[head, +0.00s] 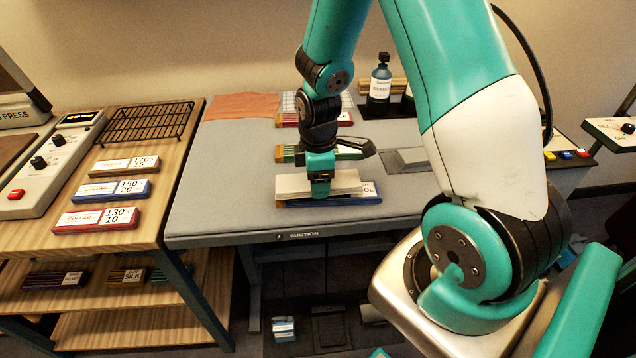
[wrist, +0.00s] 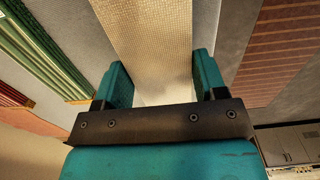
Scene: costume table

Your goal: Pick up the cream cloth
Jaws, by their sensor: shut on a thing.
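The cream cloth (head: 345,181) is a flat, folded strip in the head view, at the front middle of the grey table, over a blue-edged stack. In the wrist view the cream cloth (wrist: 155,45) runs up between the two teal fingers. My gripper (head: 320,188) is at its left part, pointing down. In the wrist view my gripper (wrist: 162,88) has a finger on each side of the cloth and is shut on it. I cannot tell whether the cloth is clear of the stack below.
The blue-edged stack (head: 362,198) lies under the cloth. A green-edged stack (head: 350,152) lies behind it, near a grey iron. An orange cloth (head: 241,106) lies at the back left of the grey table (head: 225,185). A black wire rack (head: 148,122) stands on the wooden table.

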